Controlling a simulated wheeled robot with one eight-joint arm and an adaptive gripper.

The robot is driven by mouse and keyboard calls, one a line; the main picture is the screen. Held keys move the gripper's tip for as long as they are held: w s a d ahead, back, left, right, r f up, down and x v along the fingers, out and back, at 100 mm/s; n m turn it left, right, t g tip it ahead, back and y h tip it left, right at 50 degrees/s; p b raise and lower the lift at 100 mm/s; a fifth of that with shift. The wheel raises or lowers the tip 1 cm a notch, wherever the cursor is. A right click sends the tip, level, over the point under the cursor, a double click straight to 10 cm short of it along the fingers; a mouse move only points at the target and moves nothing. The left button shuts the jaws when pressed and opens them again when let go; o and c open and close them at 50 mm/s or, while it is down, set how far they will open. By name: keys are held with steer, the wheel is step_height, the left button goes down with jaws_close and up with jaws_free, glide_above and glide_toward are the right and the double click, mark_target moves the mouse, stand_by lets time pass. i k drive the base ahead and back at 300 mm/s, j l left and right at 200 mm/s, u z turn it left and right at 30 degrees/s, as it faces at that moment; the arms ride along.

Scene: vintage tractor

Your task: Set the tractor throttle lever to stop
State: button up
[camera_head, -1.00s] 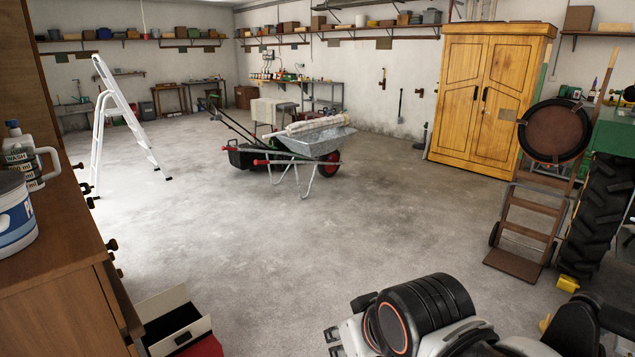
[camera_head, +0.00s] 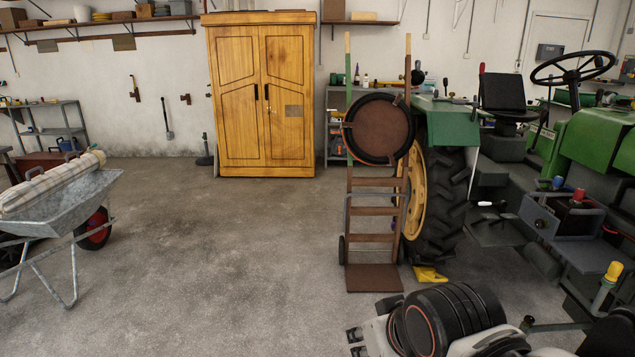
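The green tractor (camera_head: 600,140) stands at the right, cut off by the picture edge. Its steering wheel (camera_head: 573,69) and black seat (camera_head: 503,92) show. Several levers and knobs show on it: a red knob (camera_head: 578,195), a blue knob (camera_head: 557,183), a yellow-topped lever (camera_head: 613,271) and a white-tipped lever (camera_head: 486,203). I cannot tell which is the throttle lever, and no stop mark is readable. My gripper (camera_head: 356,343) is at the bottom middle, far from these levers. Its two dark fingertips show apart, with nothing seen between them; the rest is partly hidden by my arm.
A brown hand truck (camera_head: 375,238) with a round black-rimmed disc stands against the tractor's large rear wheel (camera_head: 440,205). A yellow wheel chock (camera_head: 428,275) lies by the tyre. A wheelbarrow (camera_head: 60,210) is at left, a wooden cupboard (camera_head: 262,95) behind. The middle floor is clear.

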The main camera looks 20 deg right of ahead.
mark_target(545, 115)
steer(key=i+z, duration=0.65)
steer(key=z, duration=0.3)
steer(key=i+j+z, duration=0.25)
steer(key=z, duration=0.2)
steer(key=i+j+z, duration=0.3)
steer(key=z, duration=0.15)
steer(key=i+j+z, duration=0.2)
steer(key=i+j, duration=0.25)
steer(key=i, duration=0.15)
steer(key=i+j+u, duration=0.15)
steer(key=i+j, duration=0.3)
steer(key=i, duration=0.3)
steer(key=j+u, duration=0.05)
